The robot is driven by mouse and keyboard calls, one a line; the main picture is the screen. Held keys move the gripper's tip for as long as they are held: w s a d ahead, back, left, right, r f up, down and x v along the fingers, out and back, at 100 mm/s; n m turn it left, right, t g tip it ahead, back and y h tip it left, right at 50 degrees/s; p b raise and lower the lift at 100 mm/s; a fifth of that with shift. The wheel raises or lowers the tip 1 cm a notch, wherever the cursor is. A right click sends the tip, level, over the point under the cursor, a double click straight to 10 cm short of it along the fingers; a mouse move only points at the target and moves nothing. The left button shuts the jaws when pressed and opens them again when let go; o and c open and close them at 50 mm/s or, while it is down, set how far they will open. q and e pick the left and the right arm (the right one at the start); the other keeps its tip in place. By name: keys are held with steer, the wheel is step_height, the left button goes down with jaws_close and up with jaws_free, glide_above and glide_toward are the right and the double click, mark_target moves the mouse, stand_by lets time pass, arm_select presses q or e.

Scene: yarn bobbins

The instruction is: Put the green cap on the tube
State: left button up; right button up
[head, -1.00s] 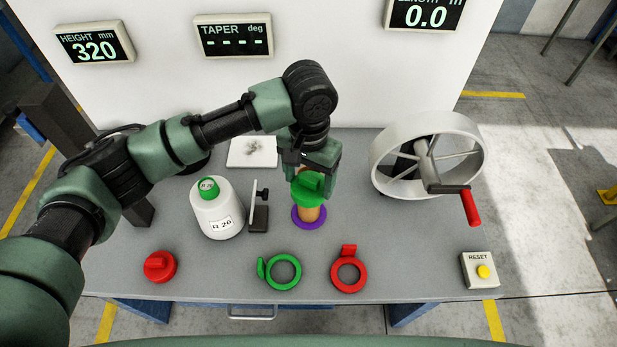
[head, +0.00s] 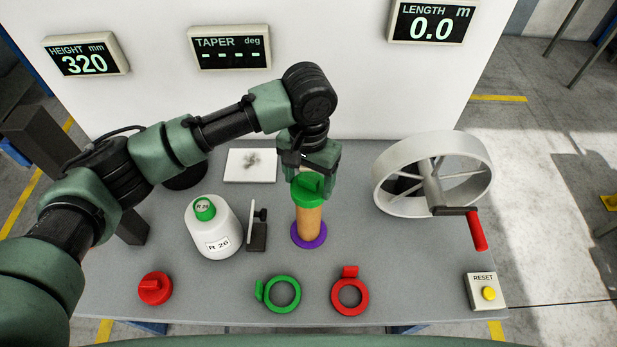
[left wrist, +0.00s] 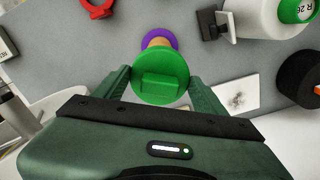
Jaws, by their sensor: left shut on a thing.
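The green cap (head: 309,188) is in the jaws of my left gripper (head: 314,178), which is shut on it. The cap is at the top of the upright tan tube (head: 309,221), which stands on a purple base (head: 309,242). I cannot tell whether the cap touches or is seated on the tube. In the left wrist view the cap (left wrist: 160,78) sits between the fingers, its grip bar facing the camera. It hides most of the tube there; a bit of the purple base (left wrist: 174,38) shows behind it. My right gripper is not in view.
A white bobbin (head: 212,232) and small stand (head: 257,236) are left of the tube. A green ring (head: 263,291), red ring (head: 350,296) and red cap (head: 154,288) lie in front. A crank wheel (head: 433,174) and reset box (head: 483,289) are at the right.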

arm_select(q)
steer(key=shift+r+p, duration=0.15)
steer(key=shift+p, duration=0.3)
steer(key=shift+s+f+b, duration=0.1)
steer(key=shift+f+b, duration=0.2)
steer(key=shift+f, duration=1.3)
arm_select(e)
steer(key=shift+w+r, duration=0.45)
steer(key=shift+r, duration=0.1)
arm_select(q)
steer(key=shift+f+p, duration=0.25)
steer(key=shift+p, duration=0.05)
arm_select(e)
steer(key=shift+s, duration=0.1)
arm_select(q)
steer(key=o, duration=1.4)
